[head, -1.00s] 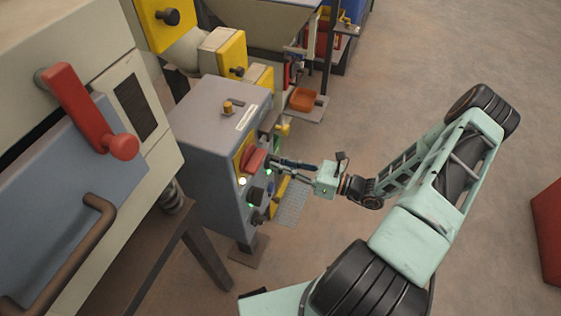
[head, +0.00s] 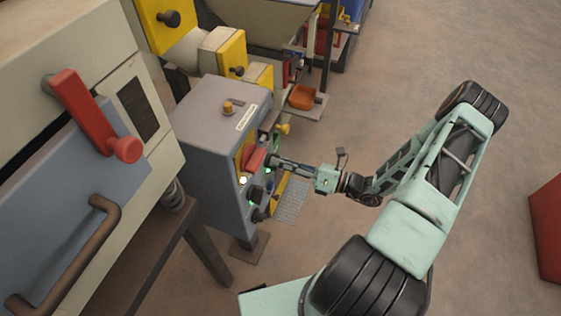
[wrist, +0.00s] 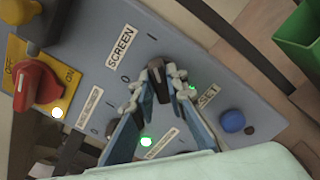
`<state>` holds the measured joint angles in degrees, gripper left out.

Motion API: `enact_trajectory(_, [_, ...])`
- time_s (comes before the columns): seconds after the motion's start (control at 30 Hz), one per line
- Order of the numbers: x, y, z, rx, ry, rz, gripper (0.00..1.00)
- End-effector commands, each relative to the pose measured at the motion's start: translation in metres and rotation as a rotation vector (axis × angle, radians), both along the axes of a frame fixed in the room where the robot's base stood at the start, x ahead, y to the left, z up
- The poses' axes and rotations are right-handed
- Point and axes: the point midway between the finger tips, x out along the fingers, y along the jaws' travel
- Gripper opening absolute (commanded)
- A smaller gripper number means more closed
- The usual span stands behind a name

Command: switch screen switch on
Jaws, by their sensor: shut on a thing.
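The screen switch (wrist: 156,68) is a dark knob on the grey panel, beside the label SCREEN (wrist: 122,47) in the wrist view. Marks O and I stand near it. My gripper (wrist: 160,85) has its two fingertips on either side of the knob, shut on it. In the head view my gripper (head: 272,162) reaches the front of the grey control box (head: 217,118) from the right. The knob is largely hidden by the fingers there, and its exact turn is hard to tell.
A red rotary handle (wrist: 36,85) on a yellow OFF/ON plate sits left of the knob. A red lever (head: 90,112) stands at left. The floor at right is mostly clear.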

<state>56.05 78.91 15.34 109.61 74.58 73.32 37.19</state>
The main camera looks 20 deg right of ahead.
Motion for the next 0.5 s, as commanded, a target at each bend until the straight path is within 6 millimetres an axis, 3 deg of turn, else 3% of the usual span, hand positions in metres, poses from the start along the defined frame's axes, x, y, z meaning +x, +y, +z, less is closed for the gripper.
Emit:
enact_trajectory(0.3, [-0.0005,-0.0006,-0.0009,0.001,0.004,-0.001,0.0])
enact_trajectory(0.33, [-0.0005,-0.0006,-0.0009,0.001,0.004,-0.001,0.15])
enact_trajectory(0.5, [-0.0004,-0.0004,-0.0006,0.001,0.003,0.0,0.3])
